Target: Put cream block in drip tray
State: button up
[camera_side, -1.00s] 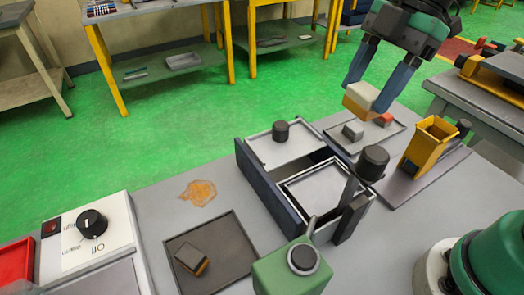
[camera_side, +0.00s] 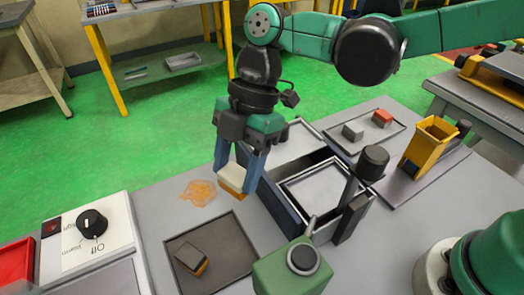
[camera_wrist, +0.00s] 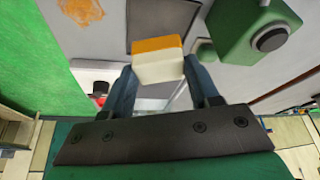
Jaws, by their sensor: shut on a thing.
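My gripper (camera_side: 237,178) is shut on the cream block (camera_side: 232,175), which has an orange-yellow underside. The block also shows between the blue fingers in the wrist view (camera_wrist: 158,66). My gripper holds it up over the bench, near the orange stain and behind the dark grey tray. The dark tray (camera_side: 232,262), likely the drip tray, lies at the front of the bench with a dark block (camera_side: 190,258) with an orange side at its left. The wrist view shows part of the tray (camera_wrist: 165,18) beyond the block.
An orange stain (camera_side: 198,193) lies on the bench left of my gripper. A two-bay holder (camera_side: 312,190) stands to the right, and a green machine (camera_side: 292,272) beside the tray. A control box with a black knob (camera_side: 92,224) is at left. A back tray holds grey (camera_side: 352,131) and red (camera_side: 382,118) blocks.

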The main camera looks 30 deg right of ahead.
jog(key=shift+n, duration=0.5)
jog(key=shift+s+x, duration=0.2)
jog(key=shift+x, duration=2)
jog(key=shift+s+x, duration=0.2)
jog(key=shift+x, duration=2)
jog(key=shift+a+f, duration=0.15)
jog(key=shift+f, duration=0.5)
jog(key=shift+f, duration=0.2)
jog(key=shift+f, duration=0.4)
jog(key=o, duration=1.5)
